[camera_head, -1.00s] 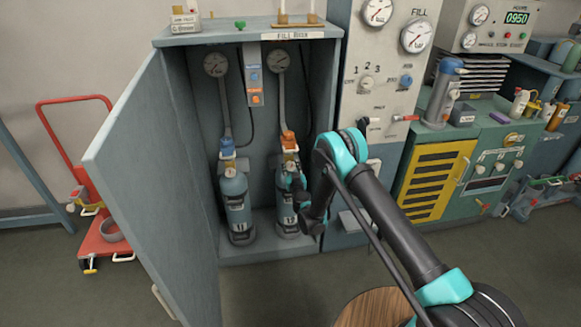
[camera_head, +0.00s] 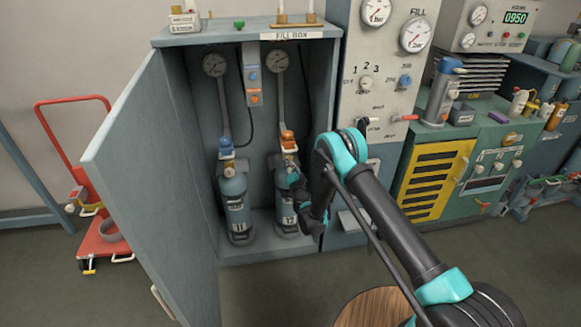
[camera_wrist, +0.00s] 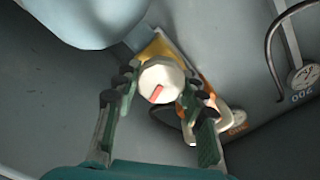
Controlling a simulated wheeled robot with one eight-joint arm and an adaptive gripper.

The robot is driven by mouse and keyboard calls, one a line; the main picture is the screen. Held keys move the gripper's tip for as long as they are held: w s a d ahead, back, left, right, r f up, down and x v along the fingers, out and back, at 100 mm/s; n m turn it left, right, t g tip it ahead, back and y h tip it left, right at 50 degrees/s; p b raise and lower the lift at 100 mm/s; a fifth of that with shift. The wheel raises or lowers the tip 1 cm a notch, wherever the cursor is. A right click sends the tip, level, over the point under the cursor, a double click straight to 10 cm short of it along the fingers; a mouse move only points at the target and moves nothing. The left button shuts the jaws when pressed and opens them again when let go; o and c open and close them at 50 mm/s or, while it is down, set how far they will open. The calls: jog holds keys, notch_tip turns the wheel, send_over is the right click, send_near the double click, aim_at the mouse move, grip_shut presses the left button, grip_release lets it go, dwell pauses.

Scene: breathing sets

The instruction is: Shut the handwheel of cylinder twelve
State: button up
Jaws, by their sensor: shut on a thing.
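Cylinder twelve (camera_head: 287,217), a blue bottle marked 12, stands upright on the right inside the open fill box, partly hidden by my arm. Its handwheel (camera_wrist: 158,76) is a pale round knob with a red mark, at the middle of the wrist view. My gripper (camera_wrist: 158,97) is shut on this handwheel, with one dark finger on each side. In the head view my gripper (camera_head: 294,180) is small and dark beside the neck of cylinder twelve. The handwheel cannot be made out there.
Cylinder eleven (camera_head: 236,208) stands to the left in the same box. An orange knob (camera_head: 287,138) sits above cylinder twelve, close to my gripper. The open door (camera_head: 150,170) bounds the left side. A gauge panel (camera_head: 385,85) stands to the right.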

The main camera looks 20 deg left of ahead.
jog(key=m, duration=0.4)
jog(key=shift+f+m, duration=0.1)
jog(key=shift+m, duration=0.3)
jog(key=m, duration=0.5)
jog(key=shift+f, duration=0.15)
jog(key=m, duration=0.5)
jog(key=shift+f+m, duration=0.1)
jog(key=shift+m, duration=0.3)
jog(key=m, duration=1)
jog(key=shift+s+a+f, duration=0.1)
jog(key=shift+a, duration=0.05)
jog(key=m, duration=0.5)
jog(key=shift+a, duration=0.1)
jog(key=m, duration=0.5)
jog(key=shift+s, duration=0.1)
jog(key=m, duration=0.4)
jog(key=shift+a+r+m, duration=0.1)
jog(key=shift+r+m, duration=0.1)
jog(key=shift+m, duration=0.2)
